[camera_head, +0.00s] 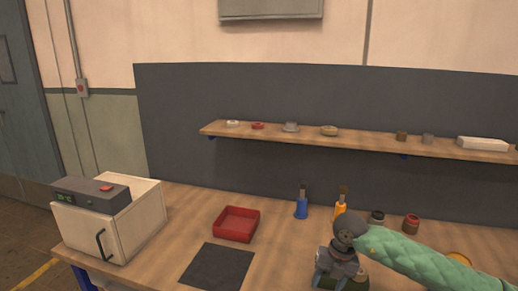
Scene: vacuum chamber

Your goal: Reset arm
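My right arm comes in from the right in a green quilted sleeve. My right gripper (340,279) is at the bottom edge, low over the wooden workbench (180,215), to the right of a dark square mat (217,266). Its fingertips are partly cut off by the frame, so I cannot tell whether it is open or shut. A dark green thing (356,283) shows beside or under it; whether they touch is unclear. My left arm and gripper are not in view.
A white chamber box (135,217) with a dark control unit stands at the left. A red tray (237,224) is mid-bench. A blue bottle (301,208), an orange bottle (340,208) and small jars (411,223) stand behind my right arm. A wall shelf (365,141) holds small parts.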

